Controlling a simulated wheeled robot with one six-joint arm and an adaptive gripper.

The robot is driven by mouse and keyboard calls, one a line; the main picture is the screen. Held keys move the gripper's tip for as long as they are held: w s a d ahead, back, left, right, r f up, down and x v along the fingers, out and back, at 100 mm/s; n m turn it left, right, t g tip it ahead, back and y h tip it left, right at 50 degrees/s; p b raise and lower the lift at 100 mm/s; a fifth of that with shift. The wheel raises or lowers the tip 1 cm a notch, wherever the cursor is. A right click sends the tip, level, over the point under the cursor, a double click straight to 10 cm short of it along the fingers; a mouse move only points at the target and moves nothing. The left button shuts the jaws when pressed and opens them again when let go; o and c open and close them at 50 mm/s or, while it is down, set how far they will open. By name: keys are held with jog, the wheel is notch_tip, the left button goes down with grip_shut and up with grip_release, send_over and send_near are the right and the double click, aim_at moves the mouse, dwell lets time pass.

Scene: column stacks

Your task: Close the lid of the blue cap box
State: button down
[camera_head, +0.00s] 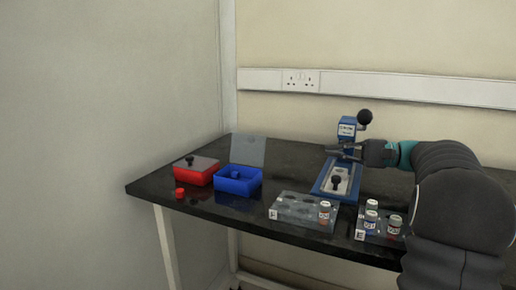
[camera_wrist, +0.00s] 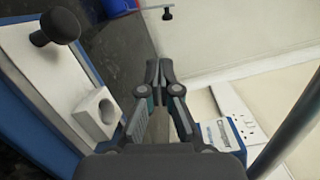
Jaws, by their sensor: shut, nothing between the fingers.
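The blue cap box (camera_head: 238,187) stands on the black table, left of centre. Its clear lid (camera_head: 249,151) is open and stands up at the back. A dark knobbed blue item shows inside the box. A bit of the blue box (camera_wrist: 117,8) shows at the top edge of the wrist view, and a dark knob (camera_wrist: 167,15) near it may belong to the lid. My gripper (camera_head: 331,150) is shut and empty, well to the right of the box, by the blue press. Its fingertips (camera_wrist: 159,70) meet in the wrist view.
The blue press (camera_head: 346,130) stands by my gripper. Clear racks (camera_head: 290,214) with several vials stand at the front right. Wall trunking (camera_head: 420,88) runs behind.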

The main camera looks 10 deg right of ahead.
jog(key=shift+w+d+f, duration=0.1)
jog(key=shift+w+d, duration=0.55)
jog(key=shift+d, duration=0.05)
jog(key=shift+w+a+n+t, duration=0.15)
jog(key=shift+a+n+t, duration=0.1)
jog(key=shift+n+t, duration=0.05)
send_near(263, 140)
jog(key=w+a, duration=0.2)
jog(key=w, duration=0.1)
jog(key=w+a+f, duration=0.1)
jog(key=w+a, duration=0.4)
jog(key=w, duration=0.1)
jog(key=shift+w+a+f, duration=0.2)
jog(key=shift+a, duration=0.15)
